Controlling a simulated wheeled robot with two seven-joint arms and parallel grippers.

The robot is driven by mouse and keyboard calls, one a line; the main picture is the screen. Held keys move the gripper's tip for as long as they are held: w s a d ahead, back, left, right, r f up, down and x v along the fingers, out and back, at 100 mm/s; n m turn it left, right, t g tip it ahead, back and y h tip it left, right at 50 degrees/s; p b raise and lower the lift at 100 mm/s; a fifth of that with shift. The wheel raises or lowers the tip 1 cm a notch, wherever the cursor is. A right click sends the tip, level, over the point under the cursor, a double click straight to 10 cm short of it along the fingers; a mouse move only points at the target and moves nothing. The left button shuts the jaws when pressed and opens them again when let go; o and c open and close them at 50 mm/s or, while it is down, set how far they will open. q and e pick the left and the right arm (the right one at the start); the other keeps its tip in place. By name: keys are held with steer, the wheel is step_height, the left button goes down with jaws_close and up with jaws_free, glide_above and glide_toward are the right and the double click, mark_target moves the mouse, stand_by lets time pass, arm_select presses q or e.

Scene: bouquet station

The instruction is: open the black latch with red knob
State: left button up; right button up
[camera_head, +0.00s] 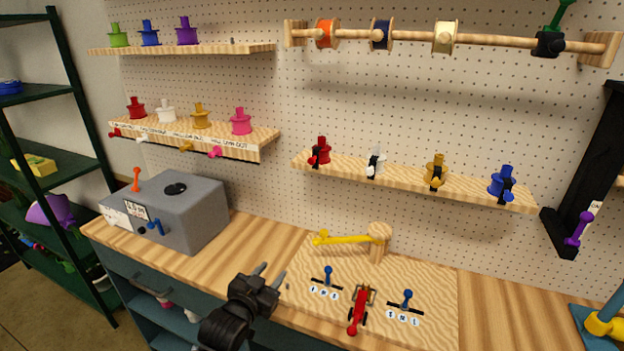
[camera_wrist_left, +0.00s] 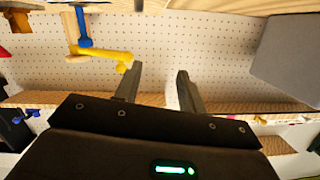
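Two things show red with black parts. One is a red-handled lever (camera_head: 359,308) on a black mount, standing on the wooden board at the front of the bench. The other is a small red knobbed piece (camera_head: 320,152) with a black part, at the left end of the right-hand shelf. I cannot tell for sure which one is the latch, or whether it is open. My left gripper (camera_head: 272,271) is open and empty above the bench, left of the board and apart from the lever. Its two spread fingers show in the left wrist view (camera_wrist_left: 158,88). My right gripper is not in view.
On the board (camera_head: 436,275) are blue-knobbed levers (camera_head: 328,275) (camera_head: 407,298) either side of the red lever and a yellow arm (camera_head: 345,239) by a wooden post. A grey box (camera_head: 185,212) stands left. Bare bench lies between box and board. A yellow-and-blue object (camera_head: 604,325) sits far right.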

arm_select(q)
steer(key=w+d+r+m+t+h, duration=0.1)
steer(key=w+r, duration=0.1)
steer(key=r, duration=0.3)
steer(key=w+d+r+t+h, duration=0.1)
steer(key=w+r+t, duration=0.1)
steer(key=w+r, duration=0.15)
steer(key=m+t+h, duration=0.2)
steer(key=m+h, duration=0.1)
glide_toward(310, 162)
steer(key=p+x, duration=0.4)
steer(key=x, duration=0.5)
steer(key=shift+w+d+r, duration=0.2)
steer(key=shift+w+d+r+p, duration=0.15)
steer(key=shift+w+d+p, duration=0.05)
steer(key=shift+w+p, duration=0.25)
steer(key=shift+w, duration=0.1)
